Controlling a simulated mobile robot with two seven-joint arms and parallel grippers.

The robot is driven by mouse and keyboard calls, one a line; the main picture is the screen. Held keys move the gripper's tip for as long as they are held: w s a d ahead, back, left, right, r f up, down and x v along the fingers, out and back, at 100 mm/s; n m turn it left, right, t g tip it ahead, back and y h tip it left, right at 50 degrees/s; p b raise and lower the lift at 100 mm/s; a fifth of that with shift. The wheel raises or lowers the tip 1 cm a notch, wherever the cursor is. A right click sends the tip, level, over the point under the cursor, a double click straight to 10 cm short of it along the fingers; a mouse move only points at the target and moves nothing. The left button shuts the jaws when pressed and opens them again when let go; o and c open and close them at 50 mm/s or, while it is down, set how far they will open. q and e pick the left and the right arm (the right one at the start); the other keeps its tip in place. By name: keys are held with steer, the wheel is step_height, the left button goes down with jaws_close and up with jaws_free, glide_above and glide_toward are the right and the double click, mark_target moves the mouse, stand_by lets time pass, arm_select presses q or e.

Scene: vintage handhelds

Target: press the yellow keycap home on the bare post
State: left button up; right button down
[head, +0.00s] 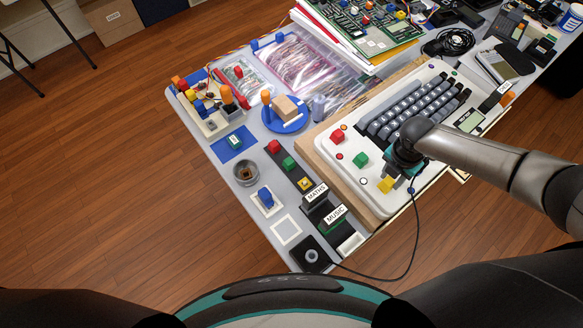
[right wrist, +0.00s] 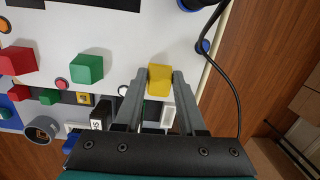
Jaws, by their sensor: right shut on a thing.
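The yellow keycap (head: 386,184) is at the near corner of the white keyboard console (head: 345,172), in line with the red keycap (head: 338,136) and the green keycap (head: 360,160). My right gripper (right wrist: 160,76) is shut on the yellow keycap (right wrist: 159,83), with one finger on each side. The bare post does not show; I cannot tell whether it is under the keycap or how far the keycap is seated. My left gripper is not in view.
A dark strip with small red, green and yellow keys (head: 289,164) lies left of the console. MATHS and MUSIC cartridges (head: 335,214) stand near the table's front edge. A black cable (head: 415,235) loops beside my right gripper. A blue dish (head: 287,124) is farther back.

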mark_target(391, 179)
steer(key=shift+f+b, duration=0.3)
steer(key=shift+f, duration=0.15)
stand_by(0.3)
steer(key=shift+c, duration=2.1)
jaws_free()
steer(key=shift+c, duration=1.4)
steer(key=shift+r, duration=0.15)
step_height(391, 179, up, 7)
steer(key=p, duration=0.6)
steer(key=shift+p, duration=0.4)
